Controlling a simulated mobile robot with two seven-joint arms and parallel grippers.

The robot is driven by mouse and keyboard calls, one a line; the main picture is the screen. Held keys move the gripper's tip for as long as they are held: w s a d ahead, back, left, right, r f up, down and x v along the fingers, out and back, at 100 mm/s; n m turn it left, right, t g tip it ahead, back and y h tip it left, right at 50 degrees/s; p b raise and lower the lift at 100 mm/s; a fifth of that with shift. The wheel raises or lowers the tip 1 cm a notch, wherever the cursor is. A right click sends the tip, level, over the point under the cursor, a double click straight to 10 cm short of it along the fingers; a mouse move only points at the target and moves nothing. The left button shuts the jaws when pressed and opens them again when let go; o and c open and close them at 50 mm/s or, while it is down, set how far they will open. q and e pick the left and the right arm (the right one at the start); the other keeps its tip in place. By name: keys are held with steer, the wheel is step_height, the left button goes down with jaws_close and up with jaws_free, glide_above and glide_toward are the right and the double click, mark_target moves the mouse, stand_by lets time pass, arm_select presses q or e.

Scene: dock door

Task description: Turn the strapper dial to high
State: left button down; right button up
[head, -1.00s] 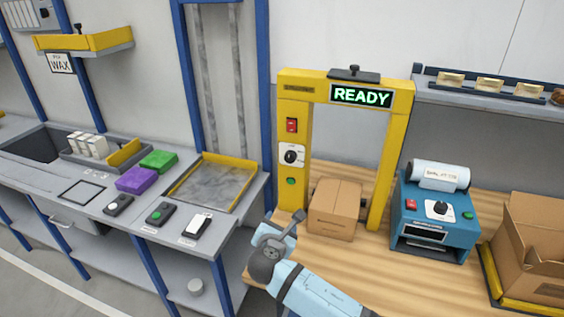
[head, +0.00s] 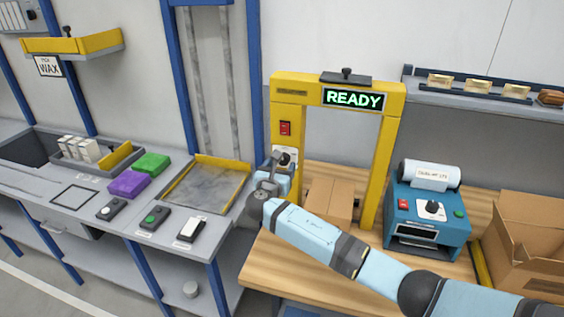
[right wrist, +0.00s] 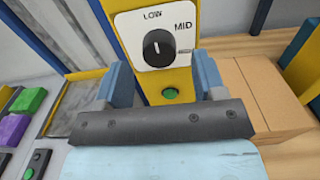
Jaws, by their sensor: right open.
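The strapper (head: 394,118) is a yellow arch with a lit READY display. Its black dial (right wrist: 157,48) sits on a white plate (right wrist: 135,27) on the left post. LOW and MID are readable there; a third label at the right is too small to read. The dial's white mark points up, roughly towards LOW. My right gripper (right wrist: 162,80) is open and empty, its blue fingers either side of the post, just short of the dial. In the head view my right gripper (head: 280,168) partly hides the dial plate. My left gripper is out of view.
A red switch (head: 285,128) sits above the dial and a green button (right wrist: 170,95) below it. A cardboard box (head: 332,197) stands under the arch. A blue machine (head: 428,222) with its own dial stands to the right. A yellow-edged tray (head: 205,187) lies left.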

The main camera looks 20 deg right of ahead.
mark_target(284, 160)
steer(key=shift+x, duration=1.2)
steer(key=c, duration=0.9)
